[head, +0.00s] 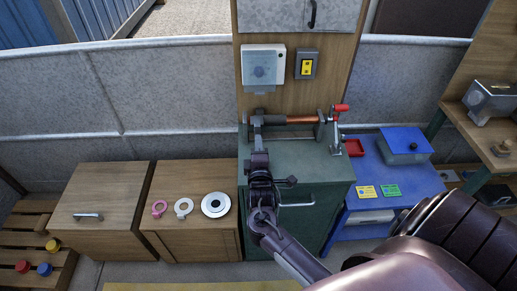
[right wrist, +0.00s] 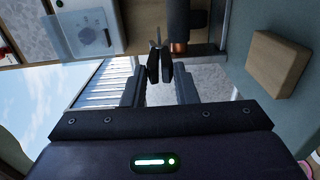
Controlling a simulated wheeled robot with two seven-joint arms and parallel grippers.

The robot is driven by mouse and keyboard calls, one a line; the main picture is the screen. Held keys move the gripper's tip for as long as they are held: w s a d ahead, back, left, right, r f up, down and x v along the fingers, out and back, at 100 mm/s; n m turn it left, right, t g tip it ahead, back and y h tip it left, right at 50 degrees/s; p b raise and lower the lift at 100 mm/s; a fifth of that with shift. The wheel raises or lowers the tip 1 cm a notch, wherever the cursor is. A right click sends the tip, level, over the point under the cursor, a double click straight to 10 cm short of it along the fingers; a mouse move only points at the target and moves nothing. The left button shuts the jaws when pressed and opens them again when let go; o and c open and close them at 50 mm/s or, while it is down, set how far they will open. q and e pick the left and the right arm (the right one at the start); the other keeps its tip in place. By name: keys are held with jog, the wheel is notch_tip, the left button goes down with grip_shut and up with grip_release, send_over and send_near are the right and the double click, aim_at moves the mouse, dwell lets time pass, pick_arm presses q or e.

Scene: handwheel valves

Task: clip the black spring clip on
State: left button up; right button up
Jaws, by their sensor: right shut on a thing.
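The black spring clip (right wrist: 165,66) shows in the right wrist view as dark, narrow pieces between my fingertips, with thin prongs pointing away. My right gripper (right wrist: 159,78) is shut on it. In the head view the right gripper (head: 259,150) is over the green cabinet, just below the left end of a horizontal pipe. The pipe has a dark sleeve (head: 298,119) and a copper part (head: 308,119); in the wrist view the copper (right wrist: 179,47) lies just beyond and right of the clip. I cannot tell whether the clip touches it. My left gripper is not in view.
A red-handled fitting (head: 341,108) stands at the pipe's right end. The green cabinet (head: 300,175) is below. A wooden cabinet (head: 205,235) with several rings and discs stands left. A white box (head: 263,69) hangs behind.

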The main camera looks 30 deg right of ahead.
jog(key=shift+w+d, duration=0.15)
jog(key=shift+w, duration=0.1)
jog(key=o, duration=0.7)
jog(key=shift+s, duration=0.1)
